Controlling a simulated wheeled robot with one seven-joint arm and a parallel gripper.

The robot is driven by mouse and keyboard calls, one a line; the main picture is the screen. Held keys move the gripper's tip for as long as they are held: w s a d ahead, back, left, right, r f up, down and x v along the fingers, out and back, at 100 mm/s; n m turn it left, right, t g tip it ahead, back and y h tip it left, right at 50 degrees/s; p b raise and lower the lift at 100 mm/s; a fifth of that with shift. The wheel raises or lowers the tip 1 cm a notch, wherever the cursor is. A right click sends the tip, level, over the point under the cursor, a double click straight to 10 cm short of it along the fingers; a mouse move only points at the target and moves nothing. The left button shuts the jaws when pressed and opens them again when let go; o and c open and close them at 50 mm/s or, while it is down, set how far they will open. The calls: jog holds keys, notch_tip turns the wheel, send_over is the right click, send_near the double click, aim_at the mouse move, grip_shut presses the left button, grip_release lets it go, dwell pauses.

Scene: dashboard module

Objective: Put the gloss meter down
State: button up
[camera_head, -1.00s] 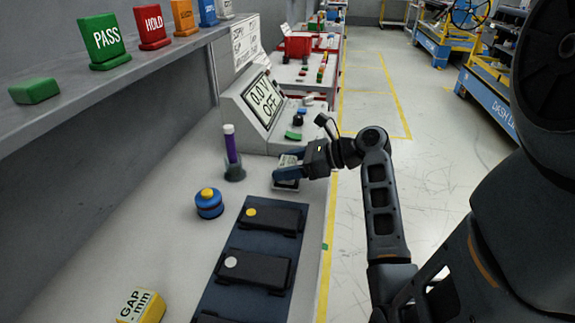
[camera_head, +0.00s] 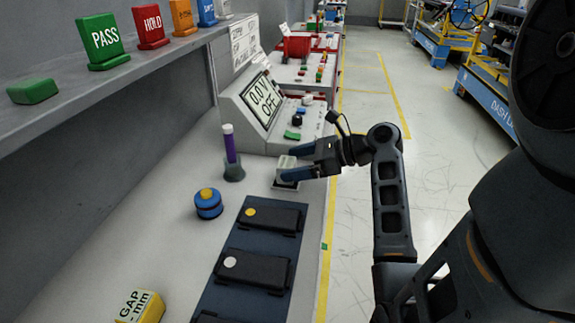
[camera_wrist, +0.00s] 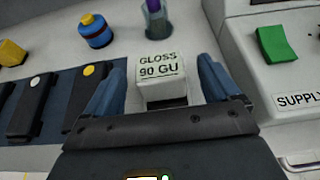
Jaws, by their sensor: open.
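The gloss meter (camera_wrist: 161,70) is a white block marked "GLOSS 90 GU". In the head view the gloss meter (camera_head: 286,174) rests on the light bench top (camera_head: 150,225) near its right edge, partly hidden by a finger. My gripper (camera_head: 289,163) is open, with its blue fingers spread. In the wrist view the fingers of my gripper (camera_wrist: 162,84) stand on either side of the meter, with a visible gap on each side.
A dark mat (camera_head: 228,300) with black devices (camera_head: 272,218) lies in front. A blue button with a yellow top (camera_head: 208,205) is left. The supply console (camera_head: 243,118) stands beyond.

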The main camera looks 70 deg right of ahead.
jog(key=v, duration=0.9)
jog(key=shift+s, duration=0.2)
